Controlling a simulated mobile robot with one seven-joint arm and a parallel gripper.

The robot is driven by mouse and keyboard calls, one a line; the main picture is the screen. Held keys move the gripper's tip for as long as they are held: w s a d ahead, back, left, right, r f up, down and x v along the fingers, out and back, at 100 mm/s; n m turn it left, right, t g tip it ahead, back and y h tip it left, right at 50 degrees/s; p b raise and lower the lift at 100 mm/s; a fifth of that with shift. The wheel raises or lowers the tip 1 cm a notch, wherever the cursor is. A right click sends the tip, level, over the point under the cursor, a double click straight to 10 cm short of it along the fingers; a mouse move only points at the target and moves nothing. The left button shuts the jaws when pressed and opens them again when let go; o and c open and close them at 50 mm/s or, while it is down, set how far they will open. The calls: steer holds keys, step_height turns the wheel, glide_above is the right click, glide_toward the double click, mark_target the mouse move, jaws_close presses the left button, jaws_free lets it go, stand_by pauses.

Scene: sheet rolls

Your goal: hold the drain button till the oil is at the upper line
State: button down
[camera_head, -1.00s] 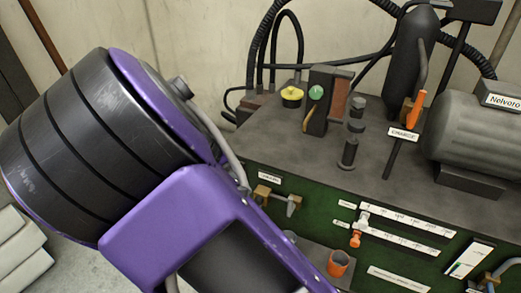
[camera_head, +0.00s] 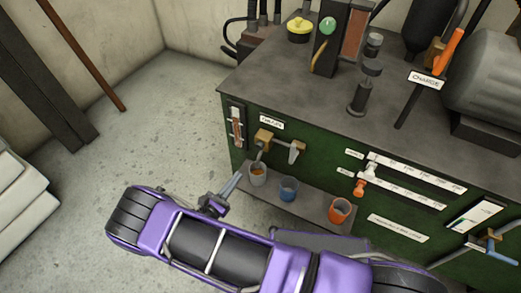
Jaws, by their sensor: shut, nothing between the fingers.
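My gripper (camera_head: 233,186) is low in front of the bench's left end, its fingers pointing up and right, shut and empty. The fingertips are close to a grey cup (camera_head: 258,175) with orange-brown contents; I cannot tell if they touch. A narrow upright gauge (camera_head: 237,128) with a brownish column is on the green front at the left; its lines are too small to read. Beside it is a brass tap (camera_head: 265,137) under a small unreadable label. A green round button (camera_head: 327,26) is on a dark upright box on the bench top. No button is readably marked drain.
A blue cup (camera_head: 288,189) and an orange cup (camera_head: 339,210) stand on the low shelf (camera_head: 310,206). Sliders with orange and white knobs (camera_head: 360,187) and an orange-handled lever (camera_head: 448,52) are to the right.

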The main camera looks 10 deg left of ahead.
mark_target(259, 148)
steer(key=shift+s+a+f+n+y, duration=0.15)
steer(key=shift+f+n+y, duration=0.2)
steer(key=shift+f, duration=0.2)
steer(key=shift+s+a+f+n+y, duration=0.1)
steer(key=shift+f+n+y, duration=0.15)
steer(key=shift+f+n, duration=0.25)
steer(key=x, duration=1.4)
steer(key=shift+d+r, duration=0.1)
steer(key=shift+r, duration=0.15)
steer(key=shift+b, duration=0.3)
